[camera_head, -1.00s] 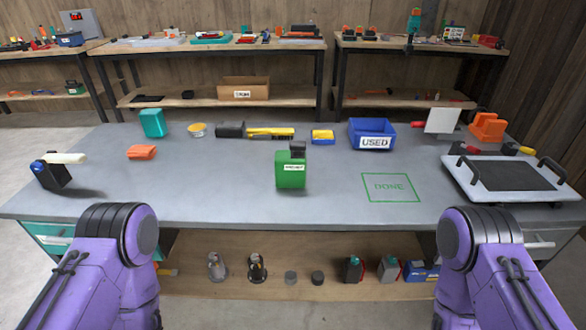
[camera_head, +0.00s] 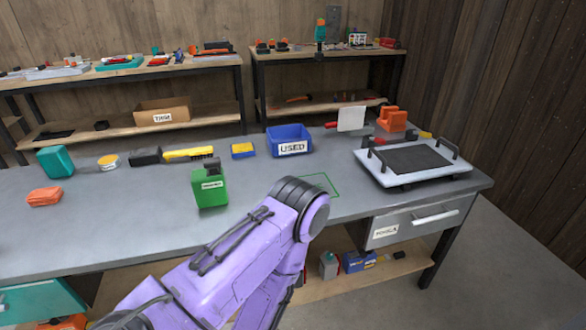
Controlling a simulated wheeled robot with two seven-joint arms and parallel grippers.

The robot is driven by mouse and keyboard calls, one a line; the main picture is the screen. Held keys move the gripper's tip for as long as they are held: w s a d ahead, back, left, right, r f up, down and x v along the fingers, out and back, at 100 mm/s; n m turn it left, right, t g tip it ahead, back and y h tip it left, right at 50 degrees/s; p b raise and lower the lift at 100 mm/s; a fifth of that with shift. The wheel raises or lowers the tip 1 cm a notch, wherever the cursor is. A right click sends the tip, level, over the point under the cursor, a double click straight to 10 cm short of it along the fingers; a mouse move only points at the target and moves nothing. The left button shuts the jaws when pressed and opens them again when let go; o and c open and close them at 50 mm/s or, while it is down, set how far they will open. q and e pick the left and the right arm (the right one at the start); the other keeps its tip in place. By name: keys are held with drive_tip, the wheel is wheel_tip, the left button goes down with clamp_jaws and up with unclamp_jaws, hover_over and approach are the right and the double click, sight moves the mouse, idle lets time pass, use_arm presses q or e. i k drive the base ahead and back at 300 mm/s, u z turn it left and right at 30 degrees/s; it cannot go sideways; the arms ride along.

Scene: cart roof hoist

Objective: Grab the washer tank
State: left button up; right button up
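A green canister (camera_head: 209,190) with a dark cap and a small white label stands upright on the grey workbench (camera_head: 110,222), left of centre. It may be the washer tank, but its label is too small to read. A purple arm of mine crosses the lower middle, its bent joint just right of the canister. It hides part of the bench front and part of the green-outlined square (camera_head: 334,190). Neither gripper shows, so I see nothing held.
A blue USED bin (camera_head: 290,148) stands behind the canister. A white tray (camera_head: 431,172) with black handles and a dark mat lies at the right. Small orange, teal and yellow items line the bench's left and back. Bare bench lies left of the canister.

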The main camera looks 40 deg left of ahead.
sight(210, 189)
drive_tip(key=z, duration=0.4)
drive_tip(key=k, duration=0.65)
drive_tip(key=u, duration=1.2)
